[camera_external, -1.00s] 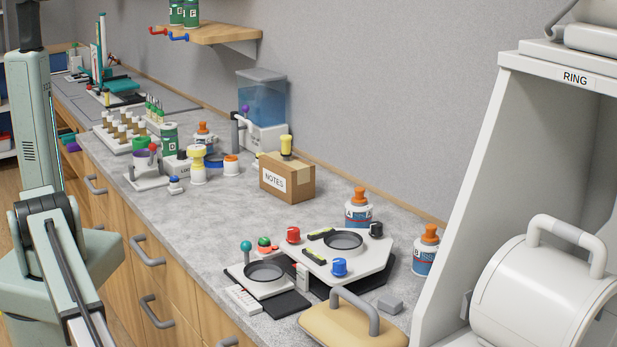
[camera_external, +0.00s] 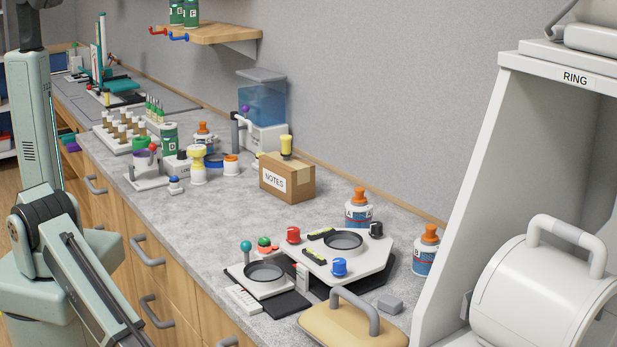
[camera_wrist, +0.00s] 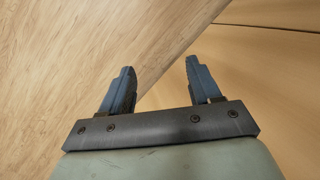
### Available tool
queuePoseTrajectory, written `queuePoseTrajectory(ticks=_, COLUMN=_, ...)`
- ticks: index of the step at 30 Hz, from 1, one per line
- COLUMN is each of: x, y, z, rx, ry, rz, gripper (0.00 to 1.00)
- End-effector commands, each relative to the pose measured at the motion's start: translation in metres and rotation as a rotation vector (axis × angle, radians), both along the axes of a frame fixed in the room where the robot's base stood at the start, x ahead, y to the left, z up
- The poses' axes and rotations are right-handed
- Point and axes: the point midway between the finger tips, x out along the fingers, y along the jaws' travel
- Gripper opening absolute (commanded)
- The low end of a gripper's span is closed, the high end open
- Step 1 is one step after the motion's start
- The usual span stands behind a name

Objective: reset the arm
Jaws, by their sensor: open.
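My gripper (camera_wrist: 158,88) shows in the wrist view with its two dark blue fingers spread apart and nothing between them. Beyond the fingers is a light wood floor (camera_wrist: 70,60) on the left and a tan wood surface (camera_wrist: 270,75) on the right. In the external view my arm stands at the left, beside the counter's drawer fronts; the gripper itself is outside that picture, below its lower edge.
The grey counter (camera_external: 215,235) carries a notes box (camera_external: 287,178), a white device with round pans (camera_external: 345,262), orange-capped bottles and racks. Drawer handles (camera_external: 147,251) stick out toward my arm. A white ring-labelled housing (camera_external: 530,110) stands at the right.

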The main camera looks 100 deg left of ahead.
Motion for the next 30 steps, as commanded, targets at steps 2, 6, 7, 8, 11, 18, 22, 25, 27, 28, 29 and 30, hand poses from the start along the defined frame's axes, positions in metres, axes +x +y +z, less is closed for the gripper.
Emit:
queuePoseTrajectory(ticks=2, x=-0.023, y=0.032, z=-0.002, rx=-0.009, ry=0.055, rz=-0.006, gripper=0.62)
queuePoseTrajectory(ticks=6, x=-0.06, y=0.075, z=-0.005, rx=-0.04, ry=0.149, rz=-0.03, gripper=0.62)
queuePoseTrajectory(ticks=7, x=-0.068, y=0.083, z=-0.005, rx=-0.049, ry=0.168, rz=-0.034, gripper=0.62)
queuePoseTrajectory(ticks=8, x=-0.077, y=0.091, z=-0.005, rx=-0.059, ry=0.188, rz=-0.039, gripper=0.62)
queuePoseTrajectory(ticks=11, x=-0.106, y=0.114, z=-0.004, rx=-0.097, ry=0.25, rz=-0.053, gripper=0.62)
queuePoseTrajectory(ticks=18, x=-0.169, y=0.15, z=0.002, rx=-0.202, ry=0.366, rz=-0.085, gripper=0.62)
queuePoseTrajectory(ticks=22, x=-0.189, y=0.157, z=0.005, rx=-0.243, ry=0.399, rz=-0.096, gripper=0.62)
queuePoseTrajectory(ticks=25, x=-0.193, y=0.159, z=0.005, rx=-0.253, ry=0.405, rz=-0.099, gripper=0.62)
queuePoseTrajectory(ticks=27, x=-0.193, y=0.159, z=0.005, rx=-0.253, ry=0.405, rz=-0.099, gripper=0.62)
queuePoseTrajectory(ticks=28, x=-0.193, y=0.159, z=0.005, rx=-0.253, ry=0.405, rz=-0.099, gripper=0.62)
queuePoseTrajectory(ticks=29, x=-0.193, y=0.159, z=0.005, rx=-0.253, ry=0.405, rz=-0.099, gripper=0.62)
queuePoseTrajectory(ticks=30, x=-0.193, y=0.159, z=0.005, rx=-0.253, ry=0.405, rz=-0.099, gripper=0.62)
